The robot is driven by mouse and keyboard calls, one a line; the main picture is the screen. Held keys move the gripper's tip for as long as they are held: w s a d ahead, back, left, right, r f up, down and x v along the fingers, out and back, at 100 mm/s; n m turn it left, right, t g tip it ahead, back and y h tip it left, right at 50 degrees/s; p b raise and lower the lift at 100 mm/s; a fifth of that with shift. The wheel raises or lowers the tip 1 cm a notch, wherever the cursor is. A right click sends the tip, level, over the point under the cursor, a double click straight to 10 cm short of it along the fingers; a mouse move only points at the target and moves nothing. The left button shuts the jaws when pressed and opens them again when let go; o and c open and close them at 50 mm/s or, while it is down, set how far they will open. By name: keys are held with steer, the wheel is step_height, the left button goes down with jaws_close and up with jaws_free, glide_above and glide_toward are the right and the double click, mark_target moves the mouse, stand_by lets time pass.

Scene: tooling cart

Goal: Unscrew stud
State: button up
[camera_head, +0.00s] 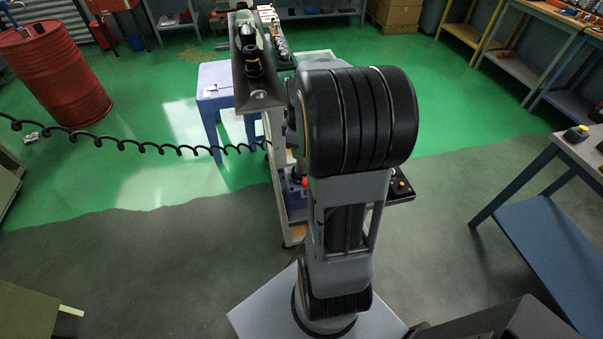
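I cannot make out the stud in this view. My arm stands in the middle of the picture, and its large black joint and grey link cover much of the tooling cart. My gripper does not show; the arm may hide it. The cart (288,232) stands behind and left of the arm, with its top largely hidden. A long grey metal tray (262,98) at the cart's upper left holds a black tool with a yellow band (252,64).
A black coiled cable (140,145) stretches from the left edge to the cart. A blue stool (213,103) stands left of the cart, and a red drum (60,75) farther left. A blue workbench (545,235) is at right. Open floor lies on both sides.

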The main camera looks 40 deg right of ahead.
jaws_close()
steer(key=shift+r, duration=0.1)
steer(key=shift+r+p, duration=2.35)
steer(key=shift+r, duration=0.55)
